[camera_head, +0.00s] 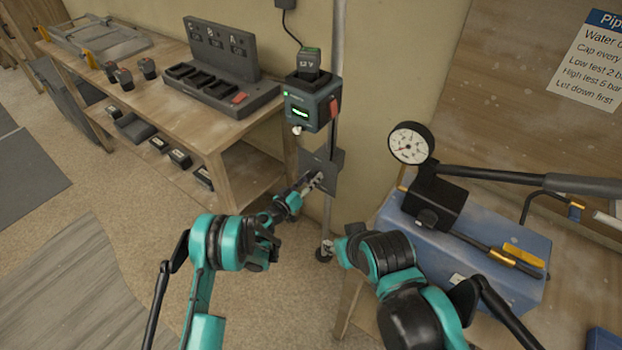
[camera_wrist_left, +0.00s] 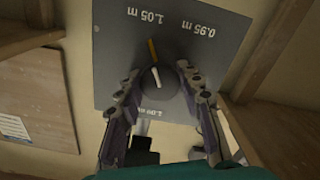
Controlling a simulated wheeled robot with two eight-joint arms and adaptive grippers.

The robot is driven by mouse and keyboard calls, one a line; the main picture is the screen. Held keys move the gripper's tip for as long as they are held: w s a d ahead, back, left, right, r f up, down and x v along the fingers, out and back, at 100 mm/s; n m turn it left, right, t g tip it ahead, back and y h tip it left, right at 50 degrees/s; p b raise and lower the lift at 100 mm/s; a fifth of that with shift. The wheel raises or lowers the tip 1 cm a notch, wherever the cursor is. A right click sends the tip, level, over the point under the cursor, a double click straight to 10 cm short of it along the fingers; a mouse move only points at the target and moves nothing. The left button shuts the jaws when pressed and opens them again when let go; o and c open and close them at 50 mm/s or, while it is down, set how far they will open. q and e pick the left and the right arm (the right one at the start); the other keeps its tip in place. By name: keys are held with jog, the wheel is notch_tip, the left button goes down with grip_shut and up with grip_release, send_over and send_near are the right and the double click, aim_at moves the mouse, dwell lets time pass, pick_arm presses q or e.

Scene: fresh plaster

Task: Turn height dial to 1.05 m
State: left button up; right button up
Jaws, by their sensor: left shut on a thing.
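The height dial is a dark round knob (camera_wrist_left: 157,92) on a square grey plate (camera_wrist_left: 112,50), seen close in the left wrist view. The plate reads 1.05 m at upper left, 0.95 m at upper right and apparently 1.00 m at the bottom. My left gripper (camera_head: 312,183) is shut on the knob, one finger on each side. The plate (camera_head: 333,160) is on the pole in the head view. My right gripper is not visible.
A laser-like box (camera_head: 309,105) with a green display sits on the pole (camera_head: 338,40) above the plate. A wooden bench (camera_head: 190,120) with a charger stands left. A blue pump tank (camera_head: 480,265) with a gauge (camera_head: 410,143) stands right, near my right arm.

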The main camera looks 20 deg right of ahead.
pick_arm(q)
jog(key=o, duration=1.2)
jog(key=v, duration=0.7)
jog(key=shift+s+a, duration=0.2)
